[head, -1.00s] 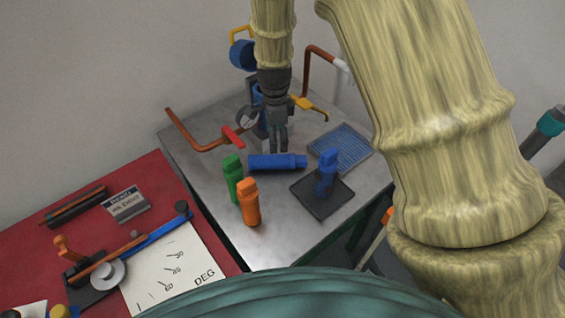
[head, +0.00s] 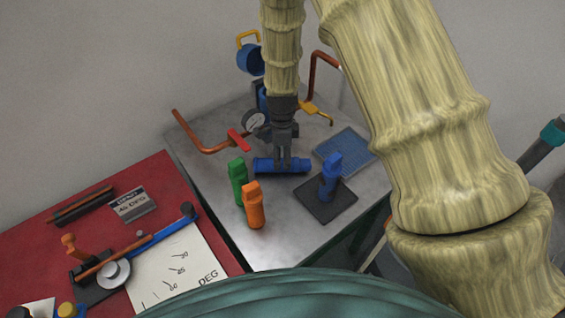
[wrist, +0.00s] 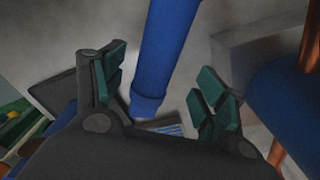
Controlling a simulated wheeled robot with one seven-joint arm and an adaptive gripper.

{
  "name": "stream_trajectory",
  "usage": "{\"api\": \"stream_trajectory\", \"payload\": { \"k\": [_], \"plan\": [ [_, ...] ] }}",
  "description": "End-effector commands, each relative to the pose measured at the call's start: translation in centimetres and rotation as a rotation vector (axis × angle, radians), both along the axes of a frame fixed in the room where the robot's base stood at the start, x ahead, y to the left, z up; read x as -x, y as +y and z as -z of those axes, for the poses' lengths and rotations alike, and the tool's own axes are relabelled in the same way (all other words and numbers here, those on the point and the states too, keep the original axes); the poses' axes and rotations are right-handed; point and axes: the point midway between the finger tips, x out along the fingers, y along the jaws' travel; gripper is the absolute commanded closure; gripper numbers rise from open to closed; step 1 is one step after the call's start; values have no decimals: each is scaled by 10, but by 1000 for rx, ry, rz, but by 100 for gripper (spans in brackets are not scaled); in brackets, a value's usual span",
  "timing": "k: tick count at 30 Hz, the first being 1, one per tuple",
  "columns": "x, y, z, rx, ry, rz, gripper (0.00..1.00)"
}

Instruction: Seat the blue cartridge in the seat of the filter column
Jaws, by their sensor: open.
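A blue cylinder (head: 265,166), which looks like the blue cartridge, lies on its side on the grey metal table. My gripper (head: 283,158) points down over its middle, fingers open. In the wrist view the blue cylinder (wrist: 166,45) runs between the two green-padded fingers of my gripper (wrist: 160,72), with gaps at both sides. A second blue piece (head: 330,178) stands upright on a dark square pad (head: 313,208). The filter column (head: 262,97) is blue and stands at the back, partly hidden behind my gripper. A blue round lid (head: 250,60) with a yellow handle is above it. Its seat is not visible.
A green cartridge (head: 238,182) and an orange one (head: 253,205) stand close in front of the lying cylinder. A copper pipe with a red handle (head: 238,140) and a gauge (head: 256,121) are behind left. A blue ribbed panel (head: 345,150) lies right. A red bench (head: 100,235) adjoins left.

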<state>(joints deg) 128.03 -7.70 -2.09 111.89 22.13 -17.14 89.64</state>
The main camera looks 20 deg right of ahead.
Motion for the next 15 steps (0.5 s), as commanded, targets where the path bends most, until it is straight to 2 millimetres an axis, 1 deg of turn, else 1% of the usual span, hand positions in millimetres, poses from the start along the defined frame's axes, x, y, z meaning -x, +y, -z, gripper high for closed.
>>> {"api": "stream_trajectory", "payload": {
  "k": [15],
  "plan": [
    [2,-1,43,0,3,0,28]
  ]
}}
